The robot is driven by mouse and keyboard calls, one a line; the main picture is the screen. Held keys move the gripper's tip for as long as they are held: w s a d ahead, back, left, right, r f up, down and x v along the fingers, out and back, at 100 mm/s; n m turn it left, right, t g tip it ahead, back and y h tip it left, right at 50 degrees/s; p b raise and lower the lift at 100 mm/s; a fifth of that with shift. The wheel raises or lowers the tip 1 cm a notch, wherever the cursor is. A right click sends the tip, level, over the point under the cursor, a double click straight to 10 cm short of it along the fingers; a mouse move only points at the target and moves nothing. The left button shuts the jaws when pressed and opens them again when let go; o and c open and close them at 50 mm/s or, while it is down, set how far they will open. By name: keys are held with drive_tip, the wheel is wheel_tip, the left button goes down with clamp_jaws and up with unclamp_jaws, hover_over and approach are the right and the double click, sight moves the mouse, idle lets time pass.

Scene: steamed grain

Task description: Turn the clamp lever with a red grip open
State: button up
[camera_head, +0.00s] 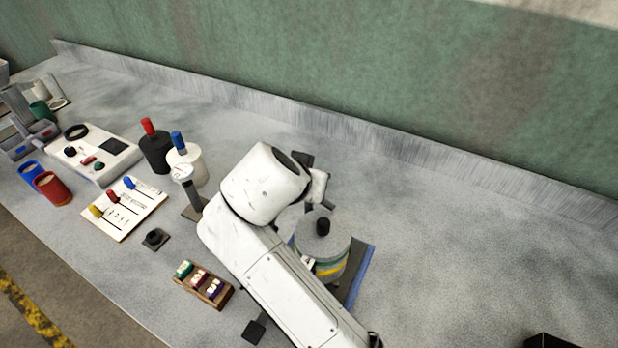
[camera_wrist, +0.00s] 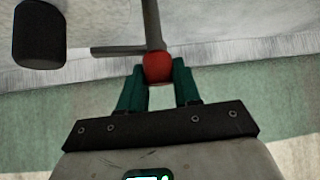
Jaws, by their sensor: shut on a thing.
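In the wrist view my gripper (camera_wrist: 159,70) has its two green fingers on either side of the red grip (camera_wrist: 158,66) and is shut on it. A grey lever bar (camera_wrist: 152,25) runs up from the grip to the picture's top edge, with a thinner grey bar crossing to the left. In the head view my white arm hides the red grip and most of the gripper. A banded pot (camera_head: 334,262) with a grey lid and black knob (camera_head: 323,226) stands beside my arm, partly hidden by it. The clamp's body cannot be made out.
The pot stands on a blue base (camera_head: 362,265). A small rack of coloured pieces (camera_head: 203,287), a panel with coloured sliders (camera_head: 128,208), and black and white bottles (camera_head: 155,152) stand to the left. A raised backsplash runs behind.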

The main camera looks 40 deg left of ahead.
drive_tip(key=n+y+p, duration=0.1)
drive_tip(key=n+g+y+p, duration=0.1)
drive_tip(key=n, duration=0.1)
drive_tip(key=n+g+y+p, duration=0.1)
drive_tip(key=shift+w+r+n, duration=0.1)
drive_tip(key=shift+r+n, duration=0.15)
drive_tip(key=shift+n, duration=0.15)
drive_tip(key=n+g+y+p, duration=0.1)
drive_tip(key=n, duration=0.1)
drive_tip(key=n+g+y+p, duration=0.1)
drive_tip(key=n+g, duration=0.1)
drive_tip(key=n, duration=0.1)
drive_tip(key=shift+w+g, duration=0.1)
drive_tip(key=shift+g, duration=0.2)
drive_tip(key=n+g, duration=0.1)
drive_tip(key=n, duration=0.1)
drive_tip(key=n+g+b, duration=0.1)
drive_tip(key=n+g, duration=0.1)
drive_tip(key=n, duration=0.1)
drive_tip(key=shift+f+g+y, duration=0.2)
drive_tip(key=shift+g+y, duration=0.1)
drive_tip(key=shift+y, duration=0.1)
drive_tip(key=n+g+b, duration=0.2)
drive_tip(key=n, duration=0.1)
drive_tip(key=shift+b, duration=0.3)
drive_tip(key=shift+n+g+h+b, duration=0.5)
drive_tip(key=shift+n+g+b, duration=0.15)
drive_tip(key=shift+n, duration=0.15)
drive_tip(key=shift+r, duration=0.1)
